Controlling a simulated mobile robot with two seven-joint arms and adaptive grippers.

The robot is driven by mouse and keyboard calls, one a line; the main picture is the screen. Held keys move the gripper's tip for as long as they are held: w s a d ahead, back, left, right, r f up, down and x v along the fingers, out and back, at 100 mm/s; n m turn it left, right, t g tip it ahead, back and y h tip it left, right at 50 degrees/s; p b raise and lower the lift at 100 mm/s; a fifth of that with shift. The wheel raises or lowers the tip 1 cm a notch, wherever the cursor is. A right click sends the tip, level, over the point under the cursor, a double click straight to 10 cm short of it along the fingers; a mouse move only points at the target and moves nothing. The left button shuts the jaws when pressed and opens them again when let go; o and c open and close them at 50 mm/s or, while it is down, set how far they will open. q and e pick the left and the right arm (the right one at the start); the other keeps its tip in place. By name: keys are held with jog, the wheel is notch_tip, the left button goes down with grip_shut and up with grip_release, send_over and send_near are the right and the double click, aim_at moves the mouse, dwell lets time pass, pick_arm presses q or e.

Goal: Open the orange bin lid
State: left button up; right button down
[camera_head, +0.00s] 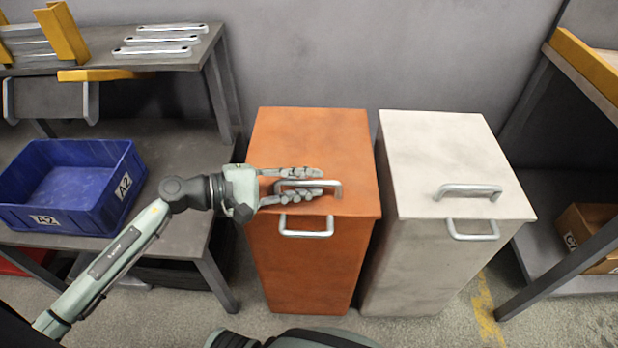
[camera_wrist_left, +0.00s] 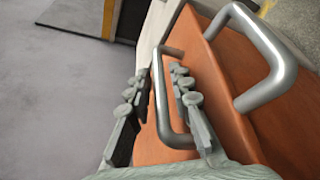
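The orange bin (camera_head: 306,265) stands upright in the middle of the head view, its lid (camera_head: 310,135) lying flat and closed. A metal bar handle (camera_head: 338,190) sits on top of the lid near its front edge, and another handle (camera_head: 306,234) is on the front face. My left gripper (camera_head: 319,182) reaches in from the left at the lid handle. In the left wrist view, its fingers (camera_wrist_left: 160,72) are apart, with a handle bar (camera_wrist_left: 161,105) appearing between them; contact is unclear. Another handle (camera_wrist_left: 277,65) shows beside it. My right gripper is out of view.
A pale grey bin (camera_head: 430,155) with similar handles stands close on the right. On the left, a bench holds a blue crate (camera_head: 105,215) and several metal bars (camera_head: 160,40). A shelf with a cardboard box (camera_head: 590,225) is at the right.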

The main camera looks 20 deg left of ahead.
pick_arm(q)
jog(key=shift+w+d, duration=0.15)
jog(key=shift+d, duration=0.05)
jog(key=shift+f, duration=0.1)
jog(key=shift+c, duration=0.2)
grip_shut()
